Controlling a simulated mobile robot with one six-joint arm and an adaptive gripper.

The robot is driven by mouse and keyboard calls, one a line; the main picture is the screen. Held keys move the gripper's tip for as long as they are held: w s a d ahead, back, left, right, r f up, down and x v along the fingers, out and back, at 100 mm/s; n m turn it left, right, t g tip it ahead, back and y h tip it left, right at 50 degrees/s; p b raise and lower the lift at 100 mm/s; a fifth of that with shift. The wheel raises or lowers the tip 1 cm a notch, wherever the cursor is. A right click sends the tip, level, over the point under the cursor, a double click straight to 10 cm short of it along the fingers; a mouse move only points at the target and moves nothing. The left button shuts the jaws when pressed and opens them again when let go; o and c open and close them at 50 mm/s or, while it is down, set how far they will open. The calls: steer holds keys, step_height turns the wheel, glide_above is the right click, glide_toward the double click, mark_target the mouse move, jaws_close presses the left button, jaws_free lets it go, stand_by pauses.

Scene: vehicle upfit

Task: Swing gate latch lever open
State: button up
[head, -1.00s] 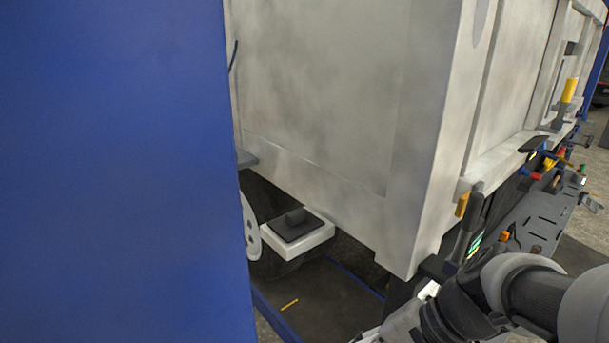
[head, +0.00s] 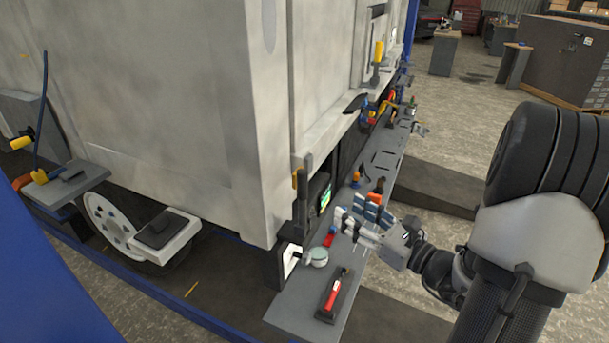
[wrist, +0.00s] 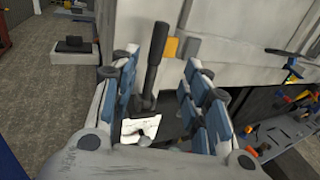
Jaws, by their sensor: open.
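A black upright latch lever (head: 302,205) stands at the near lower corner of the pale truck body, beside an orange-yellow piece (wrist: 170,48). In the wrist view the lever (wrist: 155,55) shows between the blue-padded fingers, upright and slightly tilted. My gripper (head: 360,214) is open and points toward the lever from the right in the head view. In the wrist view my gripper (wrist: 162,68) has its fingers spread on both sides of the lever's image. The head view shows a gap between fingers and lever, so they appear apart.
A grey shelf (head: 290,312) with a red-handled tool (head: 333,295), a round pale item (head: 316,257) and several small tools runs along the truck under my gripper. A yellow-handled lever (head: 377,58) stands farther back. A blue panel (head: 40,290) fills the lower left.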

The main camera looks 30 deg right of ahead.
mark_target(306, 184)
steer(key=x, duration=1.6)
steer(key=shift+w+a+p, duration=0.25)
steer(key=shift+w+p, duration=0.05)
steer(key=shift+p, duration=0.1)
steer(key=shift+c, duration=0.2)
jaws_close()
